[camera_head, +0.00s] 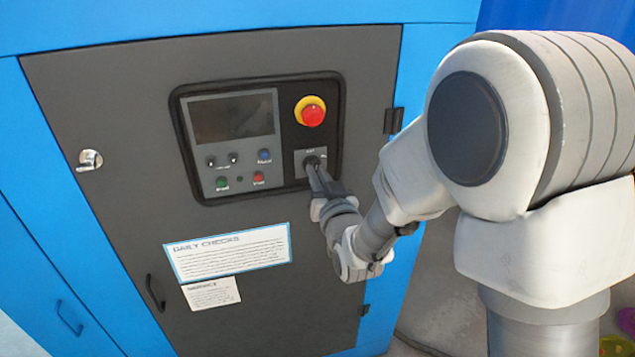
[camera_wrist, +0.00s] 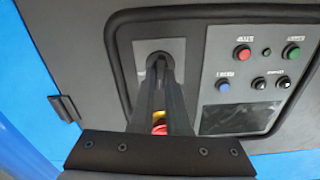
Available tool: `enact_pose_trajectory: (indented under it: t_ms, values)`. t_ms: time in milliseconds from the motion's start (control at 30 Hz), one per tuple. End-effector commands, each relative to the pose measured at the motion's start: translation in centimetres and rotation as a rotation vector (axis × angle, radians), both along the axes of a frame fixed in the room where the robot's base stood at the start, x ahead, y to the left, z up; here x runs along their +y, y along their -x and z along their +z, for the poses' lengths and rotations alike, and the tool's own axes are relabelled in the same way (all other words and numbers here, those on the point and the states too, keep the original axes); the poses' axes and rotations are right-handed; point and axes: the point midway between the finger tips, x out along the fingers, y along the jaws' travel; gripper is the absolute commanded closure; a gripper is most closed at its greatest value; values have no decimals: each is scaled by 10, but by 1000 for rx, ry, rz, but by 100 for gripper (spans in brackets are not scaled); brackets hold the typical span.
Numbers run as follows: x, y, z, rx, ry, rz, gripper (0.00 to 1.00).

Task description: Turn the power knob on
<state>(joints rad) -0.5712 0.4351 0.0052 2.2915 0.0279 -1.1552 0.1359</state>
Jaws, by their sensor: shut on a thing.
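The black power knob (camera_head: 312,161) sits on a grey square plate at the lower right of the control panel, below the red emergency button. In the wrist view the knob (camera_wrist: 159,60) shows at the far end of my fingers, on its grey plate. My gripper (camera_head: 315,170) reaches it from the lower right, and its fingers are closed around the knob. In the wrist view my gripper (camera_wrist: 160,72) covers most of the knob, so its turned angle cannot be told. The plate's lettering is too small to read.
The red emergency button (camera_head: 313,115) on its yellow base is just above the knob. A dark screen (camera_head: 233,118) with several small buttons is to the left. A door handle (camera_head: 155,293) and a silver latch (camera_head: 90,160) are on the dark door. Paper notices (camera_head: 228,254) hang below the panel.

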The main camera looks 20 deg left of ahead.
Motion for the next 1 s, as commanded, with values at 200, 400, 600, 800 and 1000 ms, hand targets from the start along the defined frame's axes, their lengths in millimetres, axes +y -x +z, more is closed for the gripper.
enact_pose_trajectory:
  t_ms: [200,400,600,800,1000]
  values:
    - [-2,-1,-7,92,-163,-1,100]
    - [-2,-1,-7,192,-326,-1,100]
    - [-3,-2,-7,293,-487,-1,100]
    - [-3,-2,-6,392,-648,0,100]
    - [-3,-2,-6,491,-808,0,100]
